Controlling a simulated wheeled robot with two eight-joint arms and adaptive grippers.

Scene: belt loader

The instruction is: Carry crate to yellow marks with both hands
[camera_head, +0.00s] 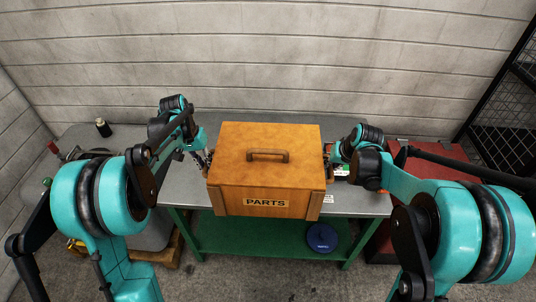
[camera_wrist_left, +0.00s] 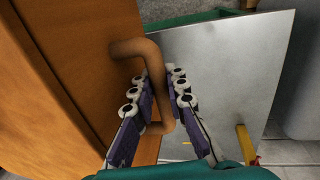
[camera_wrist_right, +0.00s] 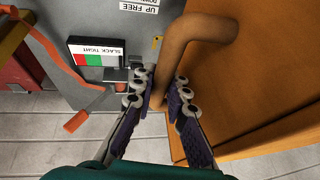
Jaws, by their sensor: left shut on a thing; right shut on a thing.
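The orange-brown wooden crate (camera_head: 265,168), labelled PARTS, is level in front of me over a grey metal table (camera_head: 350,202). It covers part of the table's front edge and looks raised, but I cannot tell the gap. My left gripper (camera_head: 206,160) is shut on its left side handle (camera_wrist_left: 153,70). My right gripper (camera_head: 328,160) is shut on its right side handle (camera_wrist_right: 190,40). A small yellow mark (camera_wrist_right: 157,42) shows in the right wrist view. The crate hides the tabletop beneath it.
A blue disc (camera_head: 322,237) lies on the green lower shelf (camera_head: 245,238). A red unit (camera_head: 440,158) stands right of the table. A card reading SLACK TIGHT (camera_wrist_right: 97,52) and an orange-handled lever (camera_wrist_right: 76,121) are close to my right gripper. A grey surface with a dark bottle (camera_head: 103,127) is at left.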

